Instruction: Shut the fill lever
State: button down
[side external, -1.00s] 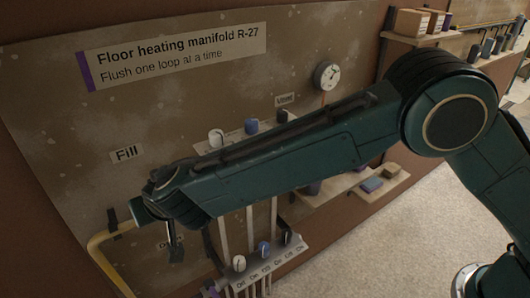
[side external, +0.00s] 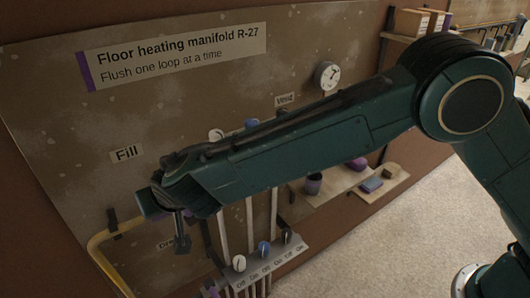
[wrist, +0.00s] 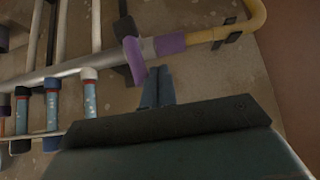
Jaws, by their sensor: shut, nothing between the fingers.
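The purple fill lever (wrist: 134,60) stands across the grey pipe in the wrist view, beside a purple band on that pipe. My gripper (wrist: 157,72) is shut and empty, with its fingertips just to the right of the lever's lower end. I cannot tell whether they touch it. In the side external view my gripper (side external: 184,252) points down below the Fill label (side external: 126,153). My wrist and forearm hide most of the lever there.
A yellow pipe (side external: 102,242) bends at the left, also in the wrist view (wrist: 250,22). Several knobs on an Off/On strip (side external: 262,262) stand right of my gripper. A shelf (side external: 350,190) with small items and a gauge (side external: 327,75) lie beyond my forearm.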

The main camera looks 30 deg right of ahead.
jog(key=shift+d, duration=0.1)
jog(key=s, duration=0.7)
jog(key=shift+r, duration=0.2)
dwell(0.6)
